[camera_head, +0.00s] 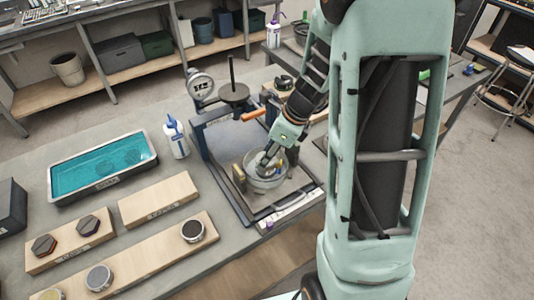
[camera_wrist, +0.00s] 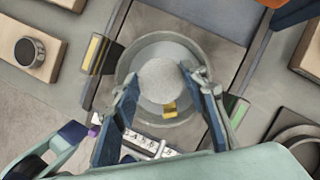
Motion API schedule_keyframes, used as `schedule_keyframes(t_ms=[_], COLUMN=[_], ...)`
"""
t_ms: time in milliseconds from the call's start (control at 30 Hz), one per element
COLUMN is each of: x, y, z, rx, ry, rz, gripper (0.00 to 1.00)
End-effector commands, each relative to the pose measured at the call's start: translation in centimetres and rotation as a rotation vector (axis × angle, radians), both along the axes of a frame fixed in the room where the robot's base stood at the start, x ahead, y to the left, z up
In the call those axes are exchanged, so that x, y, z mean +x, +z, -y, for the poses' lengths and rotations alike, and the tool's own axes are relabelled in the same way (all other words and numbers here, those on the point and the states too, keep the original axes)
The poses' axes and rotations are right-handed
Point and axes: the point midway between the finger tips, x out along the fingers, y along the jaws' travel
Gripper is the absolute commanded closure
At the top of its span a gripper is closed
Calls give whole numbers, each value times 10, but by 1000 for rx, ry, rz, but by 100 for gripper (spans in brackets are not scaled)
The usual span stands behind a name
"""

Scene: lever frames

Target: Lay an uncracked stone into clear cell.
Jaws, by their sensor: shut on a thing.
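The clear cell (camera_head: 266,183) is a round see-through cup on the base of the lever frame (camera_head: 222,172). In the wrist view the cell (camera_wrist: 122,66) shows as a ring around a round, pale grey stone (camera_wrist: 163,82). My gripper (camera_wrist: 161,86) is shut on this stone, a finger on each side. In the head view my gripper (camera_head: 266,160) reaches down into the cell's mouth. I see no crack on the stone's upper face. Its underside is hidden, so I cannot tell whether it touches the cell's floor. A small yellow piece (camera_wrist: 169,109) shows beside the stone.
Wooden boards at left hold a dark round stone (camera_head: 192,231), a grey one (camera_head: 99,277) and hexagonal pieces (camera_head: 88,225). A tray of teal liquid (camera_head: 57,197) and a bottle (camera_head: 177,139) stand behind.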

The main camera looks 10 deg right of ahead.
Motion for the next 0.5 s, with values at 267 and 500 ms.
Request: schedule_keyframes(t_ms=[267, 500], x=[0, 0], y=[-3, -3], z=[0, 0], rx=[0, 0], ry=[0, 0], rz=[0, 0], gripper=[85, 55])
